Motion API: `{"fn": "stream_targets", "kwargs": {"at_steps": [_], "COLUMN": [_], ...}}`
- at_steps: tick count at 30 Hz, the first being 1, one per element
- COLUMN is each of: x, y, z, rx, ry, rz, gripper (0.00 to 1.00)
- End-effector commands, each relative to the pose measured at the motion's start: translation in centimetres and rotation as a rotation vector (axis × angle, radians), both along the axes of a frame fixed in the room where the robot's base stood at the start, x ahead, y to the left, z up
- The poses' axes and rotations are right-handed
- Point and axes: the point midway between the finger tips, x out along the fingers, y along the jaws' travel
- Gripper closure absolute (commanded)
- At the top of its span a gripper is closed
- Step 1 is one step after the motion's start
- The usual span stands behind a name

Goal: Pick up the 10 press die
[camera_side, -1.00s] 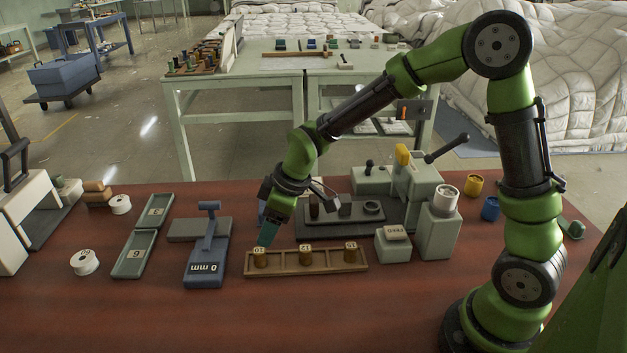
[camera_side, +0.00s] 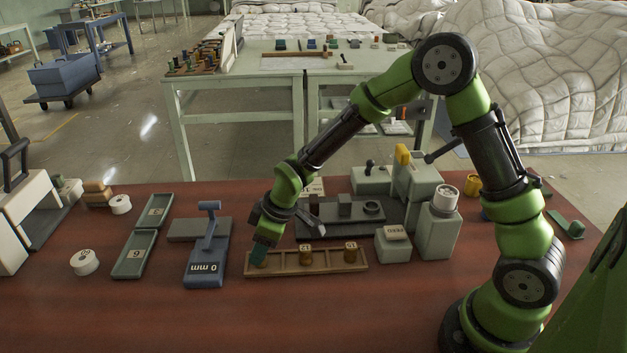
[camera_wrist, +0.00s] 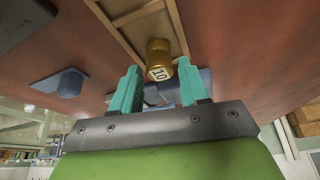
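The 10 press die is a brass cylinder (camera_wrist: 158,52) with a white top marked 10. It stands in the left end of the wooden rack (camera_side: 290,271). My gripper (camera_side: 259,256) is lowered over that end, and its teal fingers hide most of the die in the side view. In the wrist view my gripper (camera_wrist: 159,68) is open, with the die just beyond and between the two fingertips. I see no clear contact between fingers and die. Two other brass dies, marked 12 (camera_side: 306,256) and 15 (camera_side: 350,254), stand further right in the rack.
A blue-grey 0 mm gauge (camera_side: 206,262) stands just left of the rack. A pale press (camera_side: 408,190) with its dark base and a small labelled block (camera_side: 394,246) stand behind and to the right. The red tabletop in front of the rack is clear.

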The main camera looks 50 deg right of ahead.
Motion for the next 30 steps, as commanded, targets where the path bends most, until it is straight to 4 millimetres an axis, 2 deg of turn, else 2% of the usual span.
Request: {"fn": "stream_targets", "kwargs": {"at_steps": [1, 8, 9, 20, 28, 29, 30], "x": [0.0, 0.0, 0.0, 0.0, 0.1, -0.1, -1.0], "y": [0.0, 0.0, 0.0, 0.0, 0.0, -0.1, -0.3], "z": [0.0, 0.0, 0.0, 0.5, 3.6, 4.0, 3.8], "rx": [0.0, 0.0, 0.0, 0.0, 0.0, 0.0, 0.0], "ry": [0.0, 0.0, 0.0, -0.002, -0.006, -0.005, 0.0], "rz": [0.0, 0.0, 0.0, 0.0, 0.0, 0.0, -0.001], "gripper": [0.63, 0.99, 1.0, 1.0, 1.0, 1.0, 1.0]}}
